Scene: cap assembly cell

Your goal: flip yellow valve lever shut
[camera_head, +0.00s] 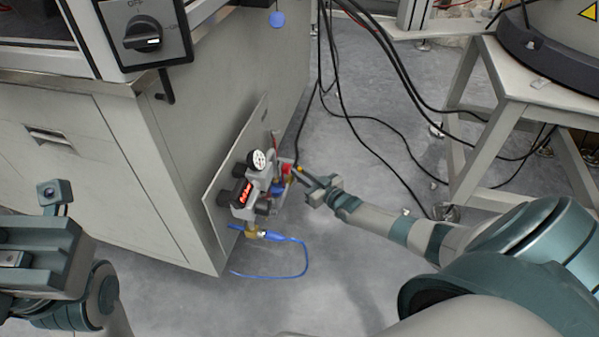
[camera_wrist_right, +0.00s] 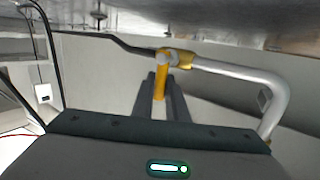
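The yellow valve lever (camera_wrist_right: 160,83) hangs down from a silver pipe (camera_wrist_right: 235,75) in the right wrist view. In the head view the lever's yellow end (camera_head: 299,169) is a small spot at the right side of the valve assembly (camera_head: 250,188). My right gripper (camera_head: 305,176) reaches it from the right. In the right wrist view its two dark fingers (camera_wrist_right: 162,92) stand close on either side of the lever, with no clear gap. My left arm (camera_head: 45,255) is at the lower left, far from the valve; its fingers cannot be made out.
The valve assembly sits on a panel (camera_head: 218,190) on the side of a grey cabinet (camera_head: 120,190). A blue hose (camera_head: 306,262) loops below it. Black cables (camera_head: 375,125) hang and lie behind my right gripper. A grey stand (camera_head: 482,135) is at the right. The floor in front is clear.

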